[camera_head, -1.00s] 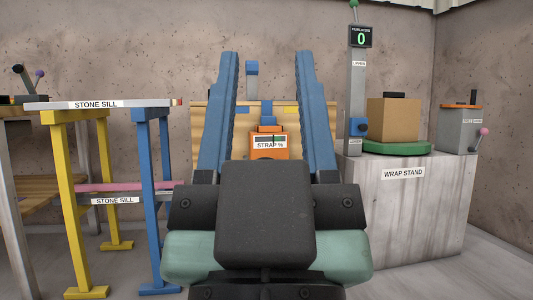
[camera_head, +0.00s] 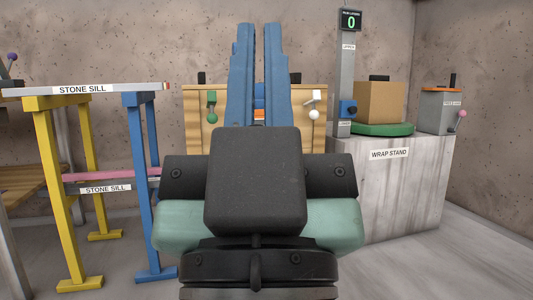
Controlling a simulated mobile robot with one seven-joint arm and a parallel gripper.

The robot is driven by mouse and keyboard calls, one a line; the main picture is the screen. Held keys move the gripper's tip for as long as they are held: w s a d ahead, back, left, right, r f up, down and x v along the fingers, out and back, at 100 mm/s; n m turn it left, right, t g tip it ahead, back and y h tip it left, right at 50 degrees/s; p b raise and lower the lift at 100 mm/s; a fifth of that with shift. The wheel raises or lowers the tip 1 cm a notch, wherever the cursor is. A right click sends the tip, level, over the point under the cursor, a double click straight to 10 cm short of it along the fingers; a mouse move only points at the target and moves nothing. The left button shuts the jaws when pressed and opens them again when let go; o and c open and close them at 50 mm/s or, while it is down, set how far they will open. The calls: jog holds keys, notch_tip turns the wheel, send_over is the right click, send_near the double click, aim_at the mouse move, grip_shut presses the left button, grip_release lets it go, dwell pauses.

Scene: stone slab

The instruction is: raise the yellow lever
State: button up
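I see no yellow lever in this view; my gripper and arm cover the middle of the scene. My gripper (camera_head: 259,28) points away from me, its two blue fingers close together with a narrow gap. I see nothing clearly held in the gap; a bit of blue and orange shows through it. Behind the fingers stands a wooden panel (camera_head: 194,133). A lever with a green knob (camera_head: 211,118) is on its left part. A lever with a white knob (camera_head: 314,115) is on its right part. The panel's middle is hidden.
On the left, a stone sill (camera_head: 125,89) rests on yellow and blue trestles. On the right, the wrap stand (camera_head: 390,190) carries a cardboard box (camera_head: 380,103), a post with a display reading 0 (camera_head: 350,20), and a grey box (camera_head: 440,112) with a pink-knobbed lever.

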notch_tip(320, 180, up, 32)
jog(key=p, duration=3)
jog(key=shift+a+f, duration=0.1)
jog(key=shift+f, duration=0.1)
grip_shut()
jog(key=shift+f, duration=0.1)
